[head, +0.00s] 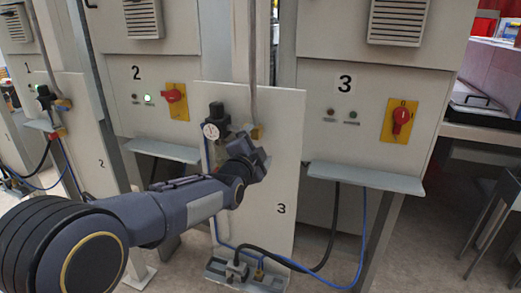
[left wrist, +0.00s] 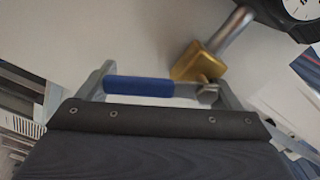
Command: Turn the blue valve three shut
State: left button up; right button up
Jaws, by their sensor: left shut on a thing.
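Panel three (head: 285,170) is a pale board marked 3. A brass valve body (head: 257,132) sits on it under a grey vertical pipe. My left gripper (head: 247,155) is at this valve and hides its handle in the head view. In the left wrist view the blue handle (left wrist: 138,87) lies between the gripper's fingers, and the gripper is shut on it. The brass valve body (left wrist: 196,64) is just beyond, joined to the handle by a nut. The handle lies at a slant to the pipe there. My right gripper is not in view.
A round gauge (head: 211,131) with a black regulator is left of the valve. A shelf (head: 365,177) juts out at the right below a red switch (head: 401,116). A blue hose and black cable hang below. Similar panels one and two stand left.

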pick_arm(q)
jog(key=shift+w+a+f+m+b, duration=0.15)
jog(key=shift+a+m+b, duration=0.1)
jog(key=shift+m+b, duration=0.55)
jog(key=shift+a+f+m+b, duration=0.2)
jog(key=shift+m+b, duration=0.35)
jog(key=shift+m, duration=0.45)
jog(key=shift+w+a+f+m+b, duration=0.1)
jog(key=shift+a+m+b, duration=0.15)
jog(key=shift+m+b, duration=0.55)
jog(key=o, duration=1.2)
jog(key=shift+a, duration=0.1)
jog(key=shift+s, duration=0.1)
jog(key=shift+s+a, duration=0.1)
jog(key=shift+s, duration=0.25)
jog(key=b+v, duration=0.1)
jog(key=v, duration=0.6)
